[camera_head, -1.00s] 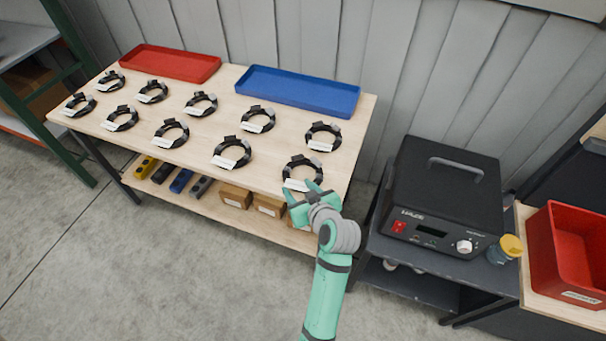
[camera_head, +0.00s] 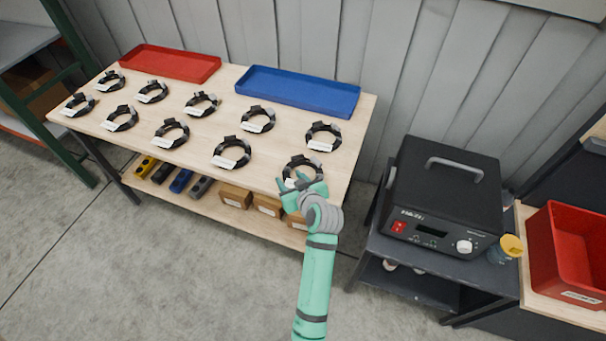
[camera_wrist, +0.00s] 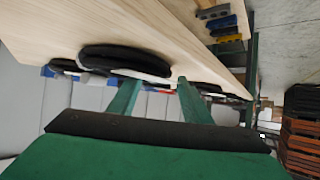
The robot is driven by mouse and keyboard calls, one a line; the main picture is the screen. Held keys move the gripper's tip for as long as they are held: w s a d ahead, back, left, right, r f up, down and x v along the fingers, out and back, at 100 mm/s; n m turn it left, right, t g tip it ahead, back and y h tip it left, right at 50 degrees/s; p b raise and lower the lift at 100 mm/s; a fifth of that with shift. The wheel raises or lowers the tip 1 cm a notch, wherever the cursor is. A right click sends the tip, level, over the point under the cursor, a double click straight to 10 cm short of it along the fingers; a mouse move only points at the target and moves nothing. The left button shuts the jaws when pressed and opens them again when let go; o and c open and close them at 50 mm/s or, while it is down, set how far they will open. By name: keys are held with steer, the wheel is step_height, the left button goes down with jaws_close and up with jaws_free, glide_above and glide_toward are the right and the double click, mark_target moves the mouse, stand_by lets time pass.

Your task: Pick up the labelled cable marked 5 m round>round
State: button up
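Several coiled black cables with white labels lie in rows on the wooden table (camera_head: 200,147). The labels are too small to read, so I cannot tell which is marked 5 m round>round. My gripper (camera_head: 300,184) is at the table's front right edge, at the near side of the front-right cable (camera_head: 302,161) and partly covering its label. In the wrist view my gripper (camera_wrist: 157,82) is open, its two green fingers apart. A black coil (camera_wrist: 125,56) and a pale label strip show just beyond the fingertips. I cannot tell whether the fingers touch it.
A red tray (camera_head: 170,64) and a blue tray (camera_head: 298,90) stand along the table's back. Another coil (camera_head: 323,135) lies behind the near one. A black powered box (camera_head: 440,195) on a cart and a red bin (camera_head: 570,255) stand to the right.

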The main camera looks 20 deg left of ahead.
jaws_close()
steer(key=shift+r, duration=0.1)
